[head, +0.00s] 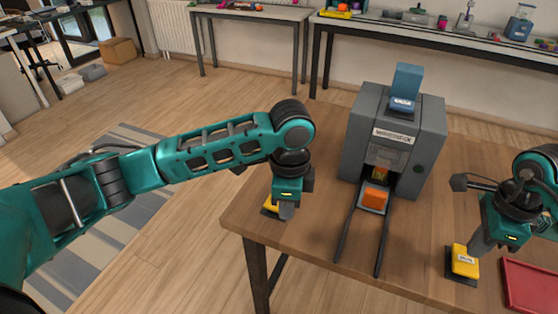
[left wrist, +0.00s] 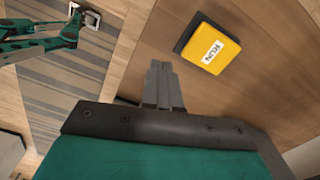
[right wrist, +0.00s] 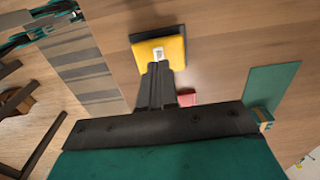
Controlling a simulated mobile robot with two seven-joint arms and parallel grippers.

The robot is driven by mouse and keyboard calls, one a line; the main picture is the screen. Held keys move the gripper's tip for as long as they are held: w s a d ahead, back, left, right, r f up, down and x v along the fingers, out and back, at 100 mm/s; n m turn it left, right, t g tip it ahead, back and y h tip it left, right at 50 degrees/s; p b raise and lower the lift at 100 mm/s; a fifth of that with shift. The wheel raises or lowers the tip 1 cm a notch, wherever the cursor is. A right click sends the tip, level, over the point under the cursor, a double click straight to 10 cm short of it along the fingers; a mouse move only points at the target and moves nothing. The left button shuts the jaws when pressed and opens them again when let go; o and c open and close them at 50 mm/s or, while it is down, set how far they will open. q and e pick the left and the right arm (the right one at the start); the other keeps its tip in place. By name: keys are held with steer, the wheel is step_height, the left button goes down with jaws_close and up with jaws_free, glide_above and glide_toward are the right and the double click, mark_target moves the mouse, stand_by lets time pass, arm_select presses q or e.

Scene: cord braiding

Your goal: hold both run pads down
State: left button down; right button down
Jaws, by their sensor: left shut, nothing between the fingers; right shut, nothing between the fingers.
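The left run pad (head: 269,205) is a yellow block on a dark base near the table's left edge. My left gripper (head: 287,212) is shut and empty beside it. In the left wrist view the fingertips (left wrist: 160,66) are left of the yellow pad (left wrist: 217,43) labelled RUN, and do not overlap it. The right run pad (head: 465,262) is at the table's front right. My right gripper (head: 474,252) is shut and empty, its tips at the pad's edge. In the right wrist view the tips (right wrist: 159,66) overlap the pad (right wrist: 174,48); I cannot tell whether they touch.
A grey machine (head: 365,110) with a blue top part stands at the table's back middle. Two dark rails run forward from it, with an orange block (head: 375,198) at its opening. A red tray (head: 530,284) lies right of the right pad.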

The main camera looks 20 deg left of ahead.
arm_select(q)
steer(key=w+a+r+m, duration=0.4)
steer(key=w+r, duration=0.1)
steer(key=w, duration=0.1)
steer(key=shift+s+f, duration=0.15)
steer(key=shift+f, duration=1.5)
steer(key=shift+s+f, duration=0.1)
steer(key=shift+f, duration=1.55)
steer(key=shift+f, duration=0.1)
steer(key=shift+f, duration=0.8)
arm_select(e)
steer(key=shift+f, duration=0.8)
steer(key=shift+f, duration=0.15)
